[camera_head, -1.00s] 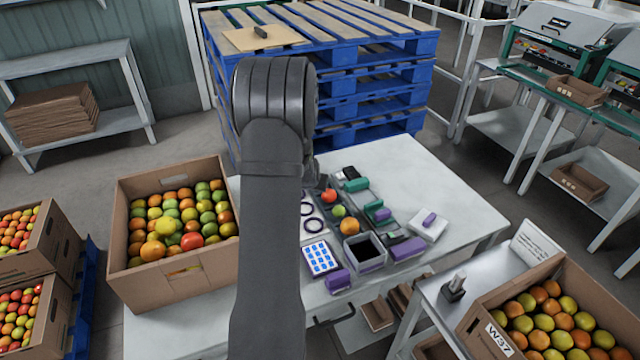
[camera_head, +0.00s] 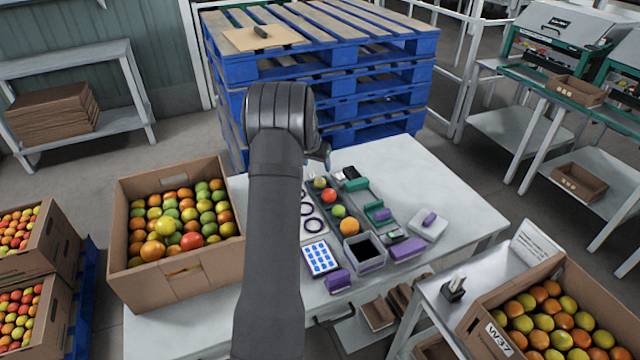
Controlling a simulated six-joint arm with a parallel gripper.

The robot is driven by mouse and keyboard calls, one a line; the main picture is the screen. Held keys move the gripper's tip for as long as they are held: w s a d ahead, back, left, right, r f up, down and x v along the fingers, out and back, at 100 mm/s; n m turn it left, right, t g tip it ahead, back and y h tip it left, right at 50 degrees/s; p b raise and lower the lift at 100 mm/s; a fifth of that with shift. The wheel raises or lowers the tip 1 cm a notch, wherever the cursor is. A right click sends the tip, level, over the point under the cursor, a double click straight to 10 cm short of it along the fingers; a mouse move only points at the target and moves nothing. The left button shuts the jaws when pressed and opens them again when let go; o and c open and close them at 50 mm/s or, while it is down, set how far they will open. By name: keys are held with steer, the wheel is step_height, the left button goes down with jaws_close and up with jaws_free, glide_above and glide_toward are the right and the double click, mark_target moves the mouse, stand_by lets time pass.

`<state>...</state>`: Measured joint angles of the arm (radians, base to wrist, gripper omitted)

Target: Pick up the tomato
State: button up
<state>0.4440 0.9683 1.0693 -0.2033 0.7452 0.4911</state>
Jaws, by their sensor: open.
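On the white table, a row of loose tomatoes lies in a dark tray (camera_head: 372,204): a small yellowish one (camera_head: 319,183) at the far end, a red one (camera_head: 329,196), a green one (camera_head: 339,211) and an orange one (camera_head: 350,227) nearest. Which of them is the task's tomato cannot be told. My gripper (camera_head: 325,157) shows only in part past my arm's upper bend, just beyond and above the far end of the row. It is open, apart from the tomatoes, with nothing seen in it. My arm hides most of it.
A full carton of tomatoes (camera_head: 178,271) stands left of my arm. Blue pallets (camera_head: 375,75) stand behind.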

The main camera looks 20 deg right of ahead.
mark_target(319, 179)
steer(key=x, duration=1)
steer(key=shift+w+a+f, duration=0.15)
steer(key=shift+f, duration=0.15)
steer(key=shift+c, duration=0.2)
steer(key=c, duration=0.8)
